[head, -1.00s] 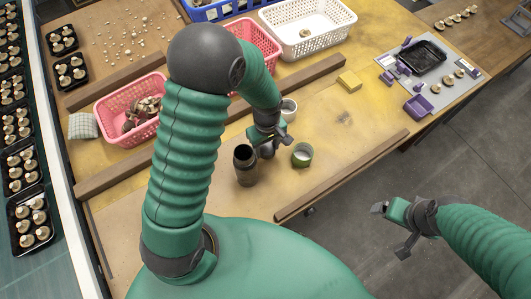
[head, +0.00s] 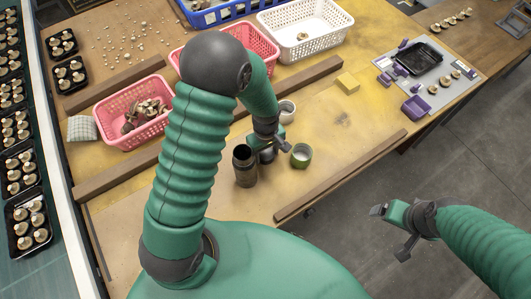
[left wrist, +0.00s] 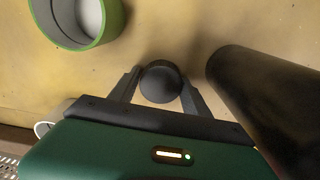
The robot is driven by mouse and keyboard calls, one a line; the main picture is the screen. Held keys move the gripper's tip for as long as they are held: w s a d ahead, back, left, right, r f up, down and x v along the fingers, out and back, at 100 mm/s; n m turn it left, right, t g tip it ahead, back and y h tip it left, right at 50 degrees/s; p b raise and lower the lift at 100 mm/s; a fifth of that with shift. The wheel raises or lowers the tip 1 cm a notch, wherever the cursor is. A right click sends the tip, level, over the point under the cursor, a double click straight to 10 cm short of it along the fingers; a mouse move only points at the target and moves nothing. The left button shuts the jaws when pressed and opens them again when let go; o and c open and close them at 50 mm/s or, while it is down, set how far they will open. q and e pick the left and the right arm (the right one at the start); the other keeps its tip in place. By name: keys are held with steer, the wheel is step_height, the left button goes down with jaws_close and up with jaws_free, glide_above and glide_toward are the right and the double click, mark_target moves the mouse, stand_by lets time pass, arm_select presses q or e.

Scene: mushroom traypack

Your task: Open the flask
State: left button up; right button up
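The dark brown flask (head: 244,168) stands upright on the table, its dark round top facing up. It also shows at the right of the left wrist view (left wrist: 265,95). My left gripper (head: 268,146) is just right of the flask, low over the table. In the left wrist view its fingers (left wrist: 161,84) sit against both sides of a dark round stopper (left wrist: 160,80), apart from the flask. Whether the stopper touches the table cannot be told. A green cup (head: 301,158) stands right of the gripper. My right gripper (head: 395,230) is open and empty, off the table's front edge.
A pale cup (head: 287,109) stands behind the left gripper. Wooden strips (head: 340,177) run along the front edge and across the table. Pink baskets (head: 125,137), a white basket (head: 335,22) and a yellow block (head: 348,82) lie farther back. The table right of the green cup is clear.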

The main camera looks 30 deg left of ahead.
mark_target(265, 152)
arm_select(q)
steer(key=shift+o, duration=0.6)
steer(key=shift+s+d+f, duration=0.2)
steer(key=shift+s+f, duration=0.4)
steer(key=shift+f, duration=0.05)
arm_select(e)
steer(key=shift+d+f, duration=0.1)
steer(key=shift+f, duration=0.15)
arm_select(q)
steer(key=shift+r, duration=0.5)
steer(key=r, duration=0.2)
steer(key=w+r+p, duration=0.1)
steer(key=r, duration=0.2)
steer(key=shift+w+a+r, duration=0.15)
steer(key=shift+a+r, duration=0.25)
step_height(265, 152, up, 7)
steer(key=p, duration=0.1)
steer(key=shift+d+f, duration=0.15)
steer(key=shift+d, duration=0.1)
arm_select(e)
steer(key=shift+w+r, duration=0.2)
steer(key=shift+r, duration=0.35)
steer(key=shift+w+r, duration=0.2)
steer(key=shift+r, duration=0.3)
